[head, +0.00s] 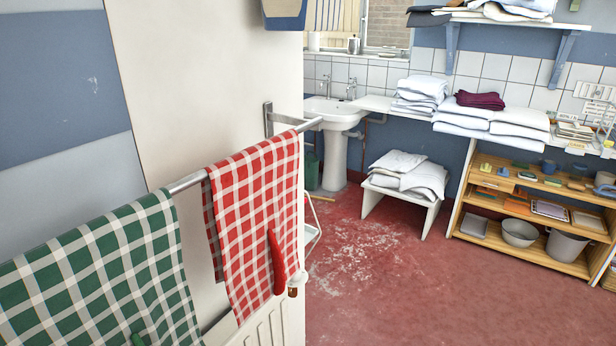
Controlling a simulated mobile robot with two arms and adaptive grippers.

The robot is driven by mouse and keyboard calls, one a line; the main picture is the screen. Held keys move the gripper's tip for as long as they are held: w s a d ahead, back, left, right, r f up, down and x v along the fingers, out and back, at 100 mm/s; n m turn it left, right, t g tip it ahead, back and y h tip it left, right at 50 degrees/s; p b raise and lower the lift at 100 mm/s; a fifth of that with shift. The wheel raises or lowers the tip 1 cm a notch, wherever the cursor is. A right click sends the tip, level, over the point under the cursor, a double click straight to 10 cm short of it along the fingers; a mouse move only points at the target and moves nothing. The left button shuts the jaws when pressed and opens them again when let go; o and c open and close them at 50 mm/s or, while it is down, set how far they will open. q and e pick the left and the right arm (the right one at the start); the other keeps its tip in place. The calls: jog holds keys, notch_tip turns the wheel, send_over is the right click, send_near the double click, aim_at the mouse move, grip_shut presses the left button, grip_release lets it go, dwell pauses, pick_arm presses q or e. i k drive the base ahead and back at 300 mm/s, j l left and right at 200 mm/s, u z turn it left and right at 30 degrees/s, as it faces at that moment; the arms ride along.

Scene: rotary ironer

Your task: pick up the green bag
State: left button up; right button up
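I see nothing that is clearly a green bag in the head view. A dark green object (313,171) stands on the floor beside the sink's pedestal, partly hidden by the white wall edge; I cannot tell whether it is a bag or a bin. A green and white checked cloth (105,275) hangs over the metal rail at the left. Neither of my grippers is in view.
A red checked cloth (258,225) hangs on the rail (187,182), with a red-handled item (277,262) before it. Beyond are a sink (333,113), a low stool (422,207) with folded linen, and wooden shelves (480,234). The red floor (400,285) is open.

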aim_at(311, 164)
jog(key=i+l+z, duration=0.55)
jog(key=i+l, duration=0.5)
jog(key=i, duration=0.35)
jog(key=i+l+z, duration=0.1)
jog(key=i+l, duration=0.15)
jog(key=i, duration=0.25)
jog(key=i+l, duration=0.15)
jog(key=i, duration=0.4)
jog(key=i+j+u, duration=0.25)
jog(key=i+u, duration=0.15)
jog(key=i, duration=0.3)
jog(key=i+u, duration=0.45)
jog(key=i, duration=0.3)
jog(key=i+l+u, duration=0.25)
jog(key=i+u, duration=0.15)
jog(key=i, duration=0.3)
